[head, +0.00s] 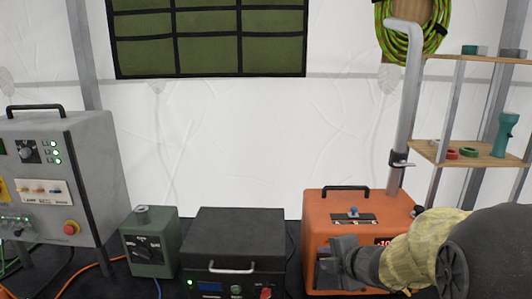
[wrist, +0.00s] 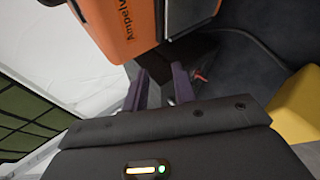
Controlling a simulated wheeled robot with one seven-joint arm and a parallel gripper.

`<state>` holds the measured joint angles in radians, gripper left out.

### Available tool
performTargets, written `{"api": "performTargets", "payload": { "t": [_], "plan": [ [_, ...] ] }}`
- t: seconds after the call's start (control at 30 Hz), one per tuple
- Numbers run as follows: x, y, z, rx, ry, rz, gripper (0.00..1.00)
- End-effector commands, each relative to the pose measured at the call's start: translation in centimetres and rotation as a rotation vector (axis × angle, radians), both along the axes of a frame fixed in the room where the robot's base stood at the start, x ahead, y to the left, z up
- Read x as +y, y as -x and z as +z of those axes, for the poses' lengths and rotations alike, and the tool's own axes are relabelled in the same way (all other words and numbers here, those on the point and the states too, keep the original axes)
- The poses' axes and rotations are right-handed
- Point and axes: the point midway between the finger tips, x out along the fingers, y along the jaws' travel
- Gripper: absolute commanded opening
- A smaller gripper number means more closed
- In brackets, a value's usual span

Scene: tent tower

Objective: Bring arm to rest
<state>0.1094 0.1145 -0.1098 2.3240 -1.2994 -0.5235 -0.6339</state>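My gripper (head: 335,264) is at the end of my arm, which reaches in from the right in the head view. It is in front of the orange box (head: 318,215), whose front it partly hides. In the wrist view my gripper (wrist: 160,88) shows two purple-grey fingers standing apart, with nothing clearly held between them. The orange box (wrist: 118,25) is close beyond the fingers there. I cannot tell whether the gripper touches it.
A black box (head: 236,240) with a handle stands left of the orange box. A green box (head: 150,243) and a grey control cabinet (head: 85,165) stand farther left. A grey pipe (head: 404,110) rises behind the orange box, beside shelves (head: 465,153) at right.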

Motion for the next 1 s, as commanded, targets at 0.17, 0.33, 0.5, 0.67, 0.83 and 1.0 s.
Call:
{"api": "performTargets", "payload": {
  "t": [0.17,0.33,0.5,0.67,0.83,1.0],
  "plan": [
    [-1.9,1.2,0.7,0.126,-0.180,-0.376,0.27],
    [-3.1,4.0,0.0,0.276,-0.358,-0.737,0.27],
    [-3.1,8.5,-1.0,0.452,-0.530,-1.092,0.27],
    [-1.8,13.4,-1.8,0.634,-0.673,-1.411,0.27],
    [-0.2,16.8,-2.3,0.760,-0.753,-1.614,0.27],
    [0.1,17.2,-2.5,0.779,-0.766,-1.646,0.27]
  ]
}}
